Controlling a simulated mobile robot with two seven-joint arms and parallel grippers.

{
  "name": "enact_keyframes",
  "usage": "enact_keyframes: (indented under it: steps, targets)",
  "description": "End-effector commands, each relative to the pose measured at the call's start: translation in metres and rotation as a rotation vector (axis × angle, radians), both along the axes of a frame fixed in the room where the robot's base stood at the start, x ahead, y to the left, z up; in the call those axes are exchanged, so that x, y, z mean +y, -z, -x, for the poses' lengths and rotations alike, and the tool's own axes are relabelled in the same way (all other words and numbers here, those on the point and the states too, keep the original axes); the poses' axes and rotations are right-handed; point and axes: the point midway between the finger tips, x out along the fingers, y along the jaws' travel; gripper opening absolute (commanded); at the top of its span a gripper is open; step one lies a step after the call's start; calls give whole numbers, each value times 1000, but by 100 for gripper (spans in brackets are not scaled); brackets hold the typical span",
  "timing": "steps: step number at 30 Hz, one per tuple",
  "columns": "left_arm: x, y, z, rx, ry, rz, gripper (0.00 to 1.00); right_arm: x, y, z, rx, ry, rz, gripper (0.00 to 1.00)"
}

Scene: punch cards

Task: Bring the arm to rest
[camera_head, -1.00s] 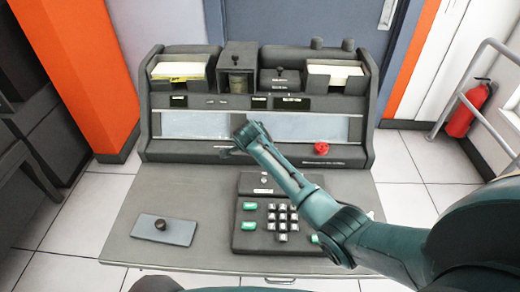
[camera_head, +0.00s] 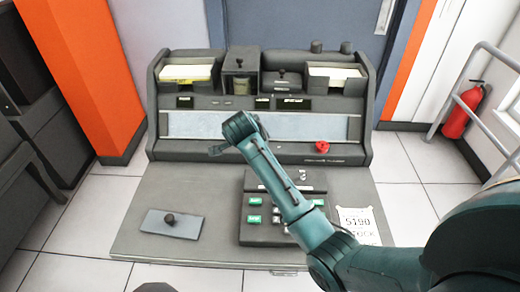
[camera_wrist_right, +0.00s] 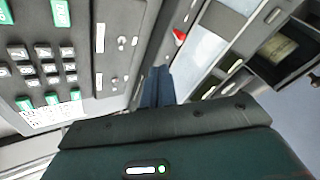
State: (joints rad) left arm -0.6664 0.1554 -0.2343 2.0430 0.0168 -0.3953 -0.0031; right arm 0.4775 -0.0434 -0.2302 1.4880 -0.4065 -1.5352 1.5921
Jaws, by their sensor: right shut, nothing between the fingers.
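My right arm reaches in from the right in the head view. My right gripper (camera_head: 216,150) is shut and empty, in front of the light strip of the grey card machine (camera_head: 230,150). In the right wrist view its dark fingers (camera_wrist_right: 157,78) are together, between the keypad and the machine's face. The keypad (camera_head: 256,180) is partly hidden under my forearm; its white and green keys show in the right wrist view (camera_wrist_right: 42,65). My left gripper is out of view.
A red knob (camera_head: 322,147) sits on the machine's right front. A grey plate with a black knob (camera_head: 170,222) lies on the desk's left. Card trays hold yellow-edged (camera_head: 187,73) and white cards (camera_head: 335,72).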

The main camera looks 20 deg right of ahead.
Motion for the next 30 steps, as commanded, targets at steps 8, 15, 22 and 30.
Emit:
enact_keyframes:
  steps: [8,15,22,30]
  targets:
    - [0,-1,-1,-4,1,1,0,1,-1,1,1,0,0,0]
    - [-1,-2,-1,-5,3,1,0,1,-1,1,1,-1,0,0]
    - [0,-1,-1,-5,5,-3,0,-3,35,51,116,-193,36,0]
    - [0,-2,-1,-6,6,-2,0,-8,77,191,334,-782,155,0]
